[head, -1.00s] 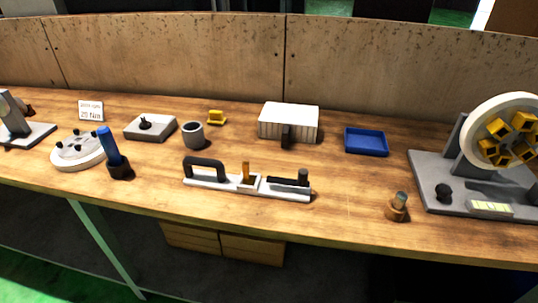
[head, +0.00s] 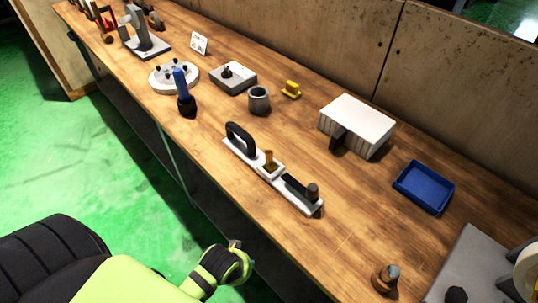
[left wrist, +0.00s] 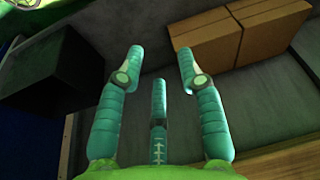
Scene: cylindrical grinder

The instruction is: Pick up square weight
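No thing in view is clearly marked as the square weight. A flat grey square block with a black knob (head: 232,77) lies on the workbench in the head view, left of a grey cup (head: 259,99). A small yellow piece (head: 291,89) stands to the right of the cup. My left gripper (left wrist: 158,55) has its fingers spread with nothing between them in the left wrist view. My left arm (head: 222,268) is low in front of the bench in the head view, away from these objects. My right gripper is out of view.
The wooden workbench (head: 330,235) also holds a white levelling bar with a black handle (head: 270,172), a white ribbed box (head: 357,122), a blue tray (head: 424,186), and a blue-handled tool (head: 183,90). Cardboard boxes (left wrist: 225,40) lie beyond the fingers in the left wrist view.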

